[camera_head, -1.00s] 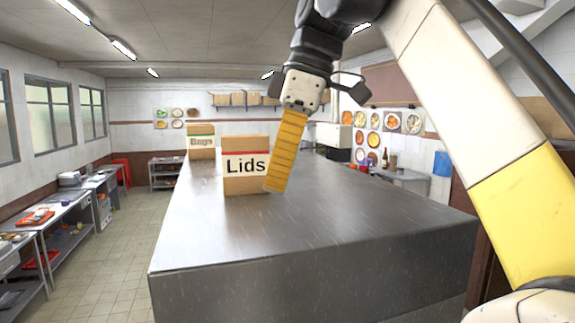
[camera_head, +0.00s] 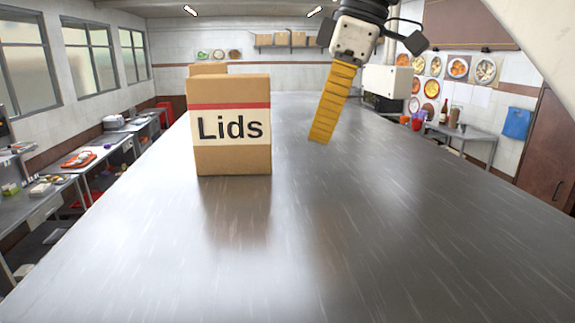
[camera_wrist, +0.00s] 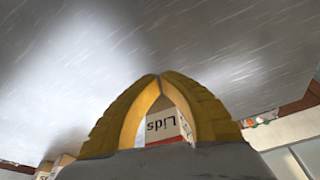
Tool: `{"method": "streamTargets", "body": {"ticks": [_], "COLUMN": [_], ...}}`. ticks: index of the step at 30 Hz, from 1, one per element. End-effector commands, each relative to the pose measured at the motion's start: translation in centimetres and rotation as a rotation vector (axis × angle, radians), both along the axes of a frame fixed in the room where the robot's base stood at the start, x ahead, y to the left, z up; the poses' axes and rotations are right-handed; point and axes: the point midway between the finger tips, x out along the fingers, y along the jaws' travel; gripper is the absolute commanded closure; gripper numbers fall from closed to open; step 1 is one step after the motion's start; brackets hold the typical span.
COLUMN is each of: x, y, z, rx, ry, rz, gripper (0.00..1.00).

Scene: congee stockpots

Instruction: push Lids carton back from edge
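The Lids carton (camera_head: 231,158) is a brown box with a red stripe and a white label reading "Lids". It stands upright on the steel counter (camera_head: 330,240), left of centre in the head view. My gripper (camera_head: 320,138) has yellow fingers pointing down, to the right of the carton with a clear gap between them. In the wrist view my gripper (camera_wrist: 160,76) has its fingertips together, with nothing visible pinched at the tips. The carton (camera_wrist: 163,124) shows upside down through the gap between the fingers, partly hidden by them.
Another carton (camera_head: 208,69) stands behind the Lids carton, mostly hidden by it. The counter in front and to the right is bare. Side tables with trays (camera_head: 79,160) line the left wall. A small table with bottles (camera_head: 462,132) stands at the right.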

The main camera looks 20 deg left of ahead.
Motion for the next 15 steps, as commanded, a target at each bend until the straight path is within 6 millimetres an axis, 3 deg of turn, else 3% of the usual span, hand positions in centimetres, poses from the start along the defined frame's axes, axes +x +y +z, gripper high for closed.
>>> {"method": "streamTargets", "body": {"ticks": [8, 15], "x": [-0.4, -0.9], "y": [1.6, 4.8], "z": [-5.4, -4.9], "rx": [0.0, 0.0], "ry": [0.001, 0.001], "rz": [0.001, 0.001], "gripper": [1.0, 1.0]}}
